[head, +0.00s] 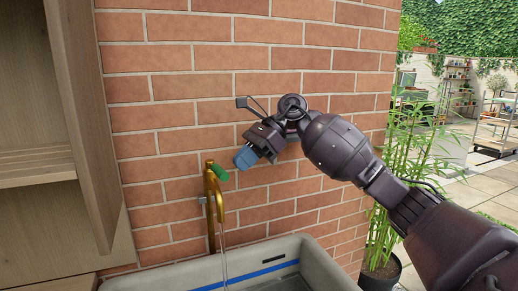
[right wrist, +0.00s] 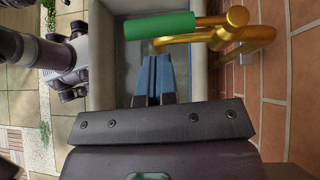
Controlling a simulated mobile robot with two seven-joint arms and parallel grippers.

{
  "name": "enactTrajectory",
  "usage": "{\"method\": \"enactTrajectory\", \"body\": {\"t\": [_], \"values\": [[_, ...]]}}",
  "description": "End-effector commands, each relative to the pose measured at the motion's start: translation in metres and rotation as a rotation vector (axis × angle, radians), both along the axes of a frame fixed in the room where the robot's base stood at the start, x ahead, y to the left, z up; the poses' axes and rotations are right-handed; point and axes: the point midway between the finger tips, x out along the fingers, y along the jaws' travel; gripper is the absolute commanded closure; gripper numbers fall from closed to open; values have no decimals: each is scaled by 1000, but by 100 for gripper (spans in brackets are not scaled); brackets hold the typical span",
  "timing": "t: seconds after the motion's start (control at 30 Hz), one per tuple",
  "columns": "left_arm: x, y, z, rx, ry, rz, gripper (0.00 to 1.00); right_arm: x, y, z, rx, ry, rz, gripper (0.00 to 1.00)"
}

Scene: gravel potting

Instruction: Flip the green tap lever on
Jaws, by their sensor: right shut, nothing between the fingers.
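The brass tap (head: 213,205) stands against the brick wall, with its spout over the sink. Its green lever (head: 220,172) sticks out from the top. A thin pale stream of water (head: 225,258) falls from the spout. My right gripper (head: 243,160) is shut and empty, its blue fingertips above and to the right of the lever. In the right wrist view, the green lever (right wrist: 160,25) lies just beyond the shut blue fingers (right wrist: 153,72), and the brass tap (right wrist: 235,32) is to their right. I cannot tell whether the fingers touch the lever. My left gripper is not seen.
The grey sink (head: 315,268) with a blue stripe inside sits below the tap. A wooden cabinet (head: 85,130) stands close on the left. The brick wall (head: 185,75) is right behind the tap. A potted bamboo plant (head: 405,190) stands on the right, beside my right arm.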

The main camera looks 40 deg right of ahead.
Motion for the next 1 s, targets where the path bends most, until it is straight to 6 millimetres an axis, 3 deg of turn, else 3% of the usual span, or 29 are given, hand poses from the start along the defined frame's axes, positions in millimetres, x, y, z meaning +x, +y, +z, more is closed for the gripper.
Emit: {"method": "enactTrajectory", "body": {"t": [0.2, 0.67, 1.0], "values": [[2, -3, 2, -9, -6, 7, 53, 3, 19, -3, -1, -1, 1, 100], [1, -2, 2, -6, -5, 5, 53, 4, 24, -4, -1, -1, 1, 100], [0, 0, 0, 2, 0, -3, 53, 4, 42, -6, 1, 0, 2, 100]]}}
